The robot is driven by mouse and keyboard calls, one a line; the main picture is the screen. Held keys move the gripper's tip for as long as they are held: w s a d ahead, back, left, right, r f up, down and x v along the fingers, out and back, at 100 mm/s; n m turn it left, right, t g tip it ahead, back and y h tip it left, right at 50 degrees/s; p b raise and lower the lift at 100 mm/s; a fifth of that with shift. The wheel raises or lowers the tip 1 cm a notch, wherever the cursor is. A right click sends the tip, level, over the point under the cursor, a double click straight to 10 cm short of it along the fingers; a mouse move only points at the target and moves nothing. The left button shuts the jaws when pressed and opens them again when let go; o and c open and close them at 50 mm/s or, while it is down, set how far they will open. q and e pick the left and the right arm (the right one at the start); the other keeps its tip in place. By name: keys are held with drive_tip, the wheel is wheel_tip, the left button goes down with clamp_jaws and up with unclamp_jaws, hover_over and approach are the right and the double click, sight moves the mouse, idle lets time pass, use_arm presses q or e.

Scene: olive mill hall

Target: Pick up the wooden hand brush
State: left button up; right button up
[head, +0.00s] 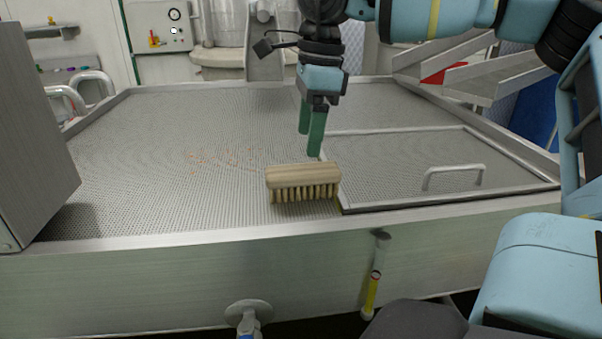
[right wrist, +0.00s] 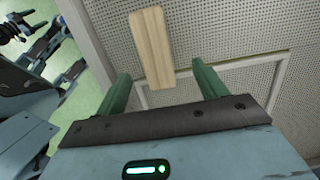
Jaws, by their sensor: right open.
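The wooden hand brush (head: 303,176) lies bristles down on the perforated metal surface (head: 150,150), near its front edge and at the left corner of the framed hatch. Its pale wooden back (right wrist: 151,48) shows in the right wrist view, beyond the fingertips and between their lines. My right gripper (head: 310,145) points down with its green fingers apart, above and behind the brush in the head view. In the right wrist view the right gripper (right wrist: 162,82) is open and empty, with a gap to the brush. My left gripper is not in view.
A hatch panel with a raised handle (head: 454,176) lies right of the brush. A grey metal box (head: 32,130) stands at the left edge. Metal steps (head: 475,70) rise at the back right. The surface left of the brush is mostly clear, with a few reddish specks.

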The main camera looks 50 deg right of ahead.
sight(303, 168)
drive_tip(key=shift+s+a+f, duration=0.15)
drive_tip(key=shift+f, duration=1.15)
drive_tip(key=shift+w+a+f, duration=0.1)
drive_tip(key=shift+a+f, duration=0.1)
drive_tip(key=shift+f, duration=0.65)
drive_tip(key=shift+w+a+f, duration=0.1)
drive_tip(key=shift+a+f, duration=0.05)
drive_tip(key=shift+f, duration=0.7)
drive_tip(key=shift+w+a+f, duration=0.1)
drive_tip(key=shift+a+f, duration=0.1)
drive_tip(key=shift+f, duration=0.65)
drive_tip(key=shift+c, duration=0.3)
drive_tip(key=c, duration=1.1)
drive_tip(key=shift+r, duration=5.05)
